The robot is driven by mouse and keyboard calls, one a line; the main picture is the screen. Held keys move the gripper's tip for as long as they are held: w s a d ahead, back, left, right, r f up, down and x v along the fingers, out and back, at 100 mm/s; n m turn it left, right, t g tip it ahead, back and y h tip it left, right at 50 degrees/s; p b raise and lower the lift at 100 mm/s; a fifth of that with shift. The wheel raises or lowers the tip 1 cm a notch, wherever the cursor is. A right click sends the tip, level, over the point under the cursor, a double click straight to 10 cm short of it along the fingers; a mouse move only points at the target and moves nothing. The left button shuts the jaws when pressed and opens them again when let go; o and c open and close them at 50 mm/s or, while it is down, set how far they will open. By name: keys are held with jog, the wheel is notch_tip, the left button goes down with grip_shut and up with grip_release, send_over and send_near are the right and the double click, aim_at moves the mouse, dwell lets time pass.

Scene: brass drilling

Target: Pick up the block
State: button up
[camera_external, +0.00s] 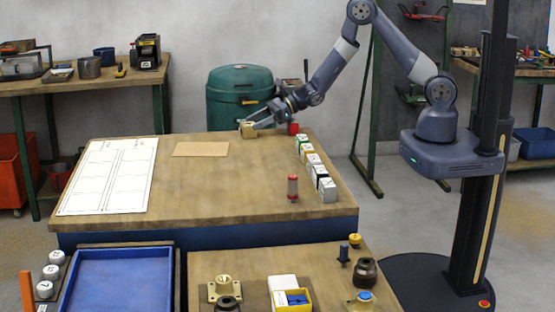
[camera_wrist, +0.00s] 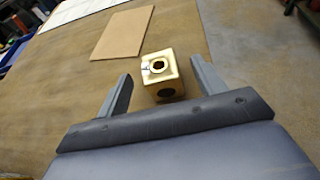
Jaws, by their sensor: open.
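The brass block (camera_external: 249,130) sits on the wooden table near its far edge. In the wrist view the block (camera_wrist: 160,76) is a gold cube with a round hole in its top and a dark hole in the side facing me. My gripper (camera_external: 254,124) is open and low at the block. In the wrist view the fingers of my gripper (camera_wrist: 158,86) stand to the left and right of the block, with a gap on each side.
A tan board (camera_external: 201,149) lies left of the block, and a white marked sheet (camera_external: 108,176) lies further left. The table's middle is clear.

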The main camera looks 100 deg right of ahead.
aim_at(241, 128)
jog(key=shift+p+x, duration=0.75)
jog(key=shift+x, duration=2)
jog(key=shift+c, duration=0.5)
jog(key=shift+r, duration=0.1)
grip_shut()
